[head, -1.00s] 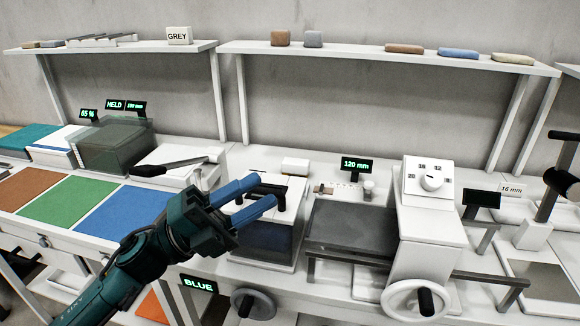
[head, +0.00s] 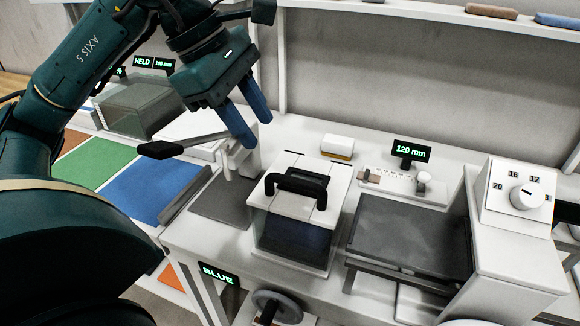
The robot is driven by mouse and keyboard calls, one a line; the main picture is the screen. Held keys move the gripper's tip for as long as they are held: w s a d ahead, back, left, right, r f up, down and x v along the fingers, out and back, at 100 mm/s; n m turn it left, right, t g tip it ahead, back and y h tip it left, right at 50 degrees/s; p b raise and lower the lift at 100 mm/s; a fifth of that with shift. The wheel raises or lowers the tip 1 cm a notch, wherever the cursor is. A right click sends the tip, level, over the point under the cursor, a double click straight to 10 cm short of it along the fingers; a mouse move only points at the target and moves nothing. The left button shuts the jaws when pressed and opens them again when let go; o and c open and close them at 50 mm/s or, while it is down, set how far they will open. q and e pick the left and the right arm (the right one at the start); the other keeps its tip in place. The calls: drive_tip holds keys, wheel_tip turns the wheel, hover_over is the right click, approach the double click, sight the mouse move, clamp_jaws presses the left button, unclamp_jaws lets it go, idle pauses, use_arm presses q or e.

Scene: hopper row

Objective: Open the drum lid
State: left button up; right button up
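The task's drum appears to be the clear-walled box (head: 292,242) with dark blue contents in the middle of the head view. Its white lid (head: 292,206) lies flat on top, with a black bar handle (head: 297,183) across it. My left gripper (head: 256,130) is up and to the left of the lid in the picture. Its two blue fingers point down and are apart, with nothing between them. It does not touch the handle. My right gripper is out of view.
A grey plate (head: 222,198) is left of the box. To the right are a dark tray (head: 410,235), a "120 mm" display (head: 410,152) and a white dial housing (head: 520,195). A handwheel (head: 277,306) sits below.

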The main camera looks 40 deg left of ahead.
sight(290, 178)
use_arm(q)
drive_tip(key=x, duration=1)
drive_tip(key=shift+w+d+f, duration=0.1)
drive_tip(key=shift+d+f, duration=0.05)
drive_tip(key=shift+f, duration=0.1)
clamp_jaws()
